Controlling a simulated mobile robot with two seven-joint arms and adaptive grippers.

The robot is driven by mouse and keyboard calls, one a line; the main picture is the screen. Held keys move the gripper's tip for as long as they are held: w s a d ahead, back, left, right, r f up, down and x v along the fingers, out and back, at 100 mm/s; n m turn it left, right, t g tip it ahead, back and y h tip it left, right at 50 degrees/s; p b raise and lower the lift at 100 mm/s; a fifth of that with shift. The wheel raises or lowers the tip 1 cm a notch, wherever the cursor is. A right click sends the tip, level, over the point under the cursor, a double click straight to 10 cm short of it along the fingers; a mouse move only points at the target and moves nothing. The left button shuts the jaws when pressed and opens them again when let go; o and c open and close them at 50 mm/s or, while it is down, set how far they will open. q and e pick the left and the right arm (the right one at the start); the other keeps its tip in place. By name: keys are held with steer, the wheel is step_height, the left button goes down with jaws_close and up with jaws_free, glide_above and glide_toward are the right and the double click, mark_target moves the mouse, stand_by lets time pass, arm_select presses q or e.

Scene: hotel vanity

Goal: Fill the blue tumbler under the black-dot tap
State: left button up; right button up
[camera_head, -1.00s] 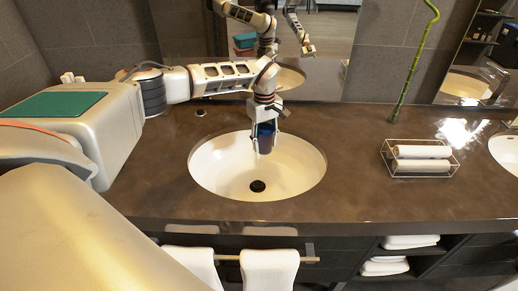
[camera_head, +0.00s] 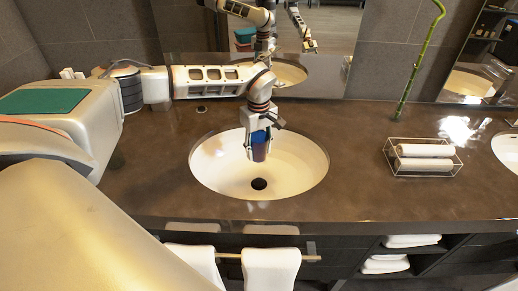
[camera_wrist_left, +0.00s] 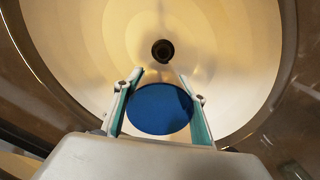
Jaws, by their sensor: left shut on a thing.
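My left gripper (camera_head: 259,147) is shut on the blue tumbler (camera_head: 259,152) and holds it over the white sink basin (camera_head: 305,172), above and behind the drain. In the left wrist view, the tumbler (camera_wrist_left: 160,109) shows as a blue disc between the two green-padded fingers (camera_wrist_left: 158,112), with the drain beyond it. I cannot tell from this whether there is water in it. The black-dot tap cannot be made out; my arm covers the area behind the basin. My right gripper is not in view.
A wire rack with rolled white towels (camera_head: 423,157) stands on the dark counter (camera_head: 355,190) to the right, near a bamboo stalk (camera_head: 418,60). White towels (camera_head: 270,270) hang on a bar below the front edge. A mirror stands behind the basin.

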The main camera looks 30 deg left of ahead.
mark_target(259, 145)
arm_select(q)
steer(key=shift+s+d+r, duration=0.3)
steer(key=shift+s+r, duration=0.1)
steer(key=shift+r, duration=1.05)
steer(key=shift+s+d+r, duration=0.25)
steer(key=shift+s+r, duration=0.2)
steer(key=shift+r, duration=1)
steer(key=shift+s+d+r, duration=0.3)
steer(key=shift+s+r, duration=0.1)
steer(key=shift+r, duration=1.05)
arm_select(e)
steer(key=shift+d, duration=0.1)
arm_select(q)
steer(key=shift+f, duration=0.3)
steer(key=w+f+b, duration=0.1)
steer(key=f, duration=0.2)
steer(key=w+a+f+b, duration=0.1)
steer(key=f, duration=0.2)
steer(key=w+f+b, duration=0.1)
steer(key=f, duration=0.2)
steer(key=shift+a+f, duration=0.25)
steer(key=shift+f, duration=0.05)
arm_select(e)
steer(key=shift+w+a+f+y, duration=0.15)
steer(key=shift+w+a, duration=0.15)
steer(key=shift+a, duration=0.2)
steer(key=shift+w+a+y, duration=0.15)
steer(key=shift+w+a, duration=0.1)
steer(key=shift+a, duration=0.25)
